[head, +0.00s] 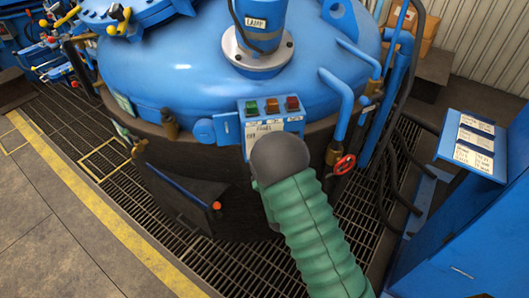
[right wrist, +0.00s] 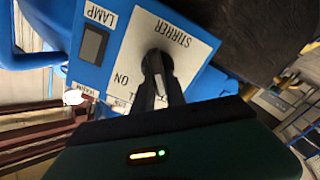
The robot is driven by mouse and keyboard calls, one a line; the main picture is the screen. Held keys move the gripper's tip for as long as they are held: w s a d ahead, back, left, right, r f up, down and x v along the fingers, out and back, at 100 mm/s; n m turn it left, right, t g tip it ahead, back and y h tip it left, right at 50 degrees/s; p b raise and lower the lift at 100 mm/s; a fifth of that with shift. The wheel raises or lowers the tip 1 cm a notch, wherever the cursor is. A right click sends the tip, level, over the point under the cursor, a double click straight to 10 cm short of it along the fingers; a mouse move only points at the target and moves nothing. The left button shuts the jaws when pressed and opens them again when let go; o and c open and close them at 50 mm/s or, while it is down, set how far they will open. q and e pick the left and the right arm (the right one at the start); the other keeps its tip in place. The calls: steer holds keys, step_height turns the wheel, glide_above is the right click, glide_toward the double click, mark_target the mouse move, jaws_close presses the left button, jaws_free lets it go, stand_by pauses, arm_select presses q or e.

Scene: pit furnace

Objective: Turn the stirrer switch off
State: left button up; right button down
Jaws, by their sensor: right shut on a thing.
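The stirrer switch (right wrist: 154,62) is a dark round knob on a white plate (right wrist: 182,45) lettered "STIRRER", with "ON" beside it. In the right wrist view my right gripper (right wrist: 159,84) is shut on the knob, its dark fingers pinching the grip. The fingers hide part of the plate and lettering, so I cannot read the switch's setting surely. In the head view the blue control box (head: 246,110) is on the furnace's near side. My right arm, green-sleeved with a dark end, covers its lower part and hides the switch and fingers. My left gripper is not in view.
A lamp switch (right wrist: 93,42) sits beside the stirrer plate. A red valve wheel (head: 345,164) and blue pipes stand right of the box. A blue cabinet (head: 460,240) is at right. Grated floor surrounds the furnace (head: 175,75).

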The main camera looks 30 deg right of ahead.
steer(key=shift+a+f+n, duration=0.1)
steer(key=shift+f+n, duration=0.15)
steer(key=shift+n, duration=0.25)
steer(key=c, duration=1.6)
jaws_free()
steer(key=shift+c, duration=0.2)
steer(key=shift+o, duration=1.4)
steer(key=shift+w, duration=0.1)
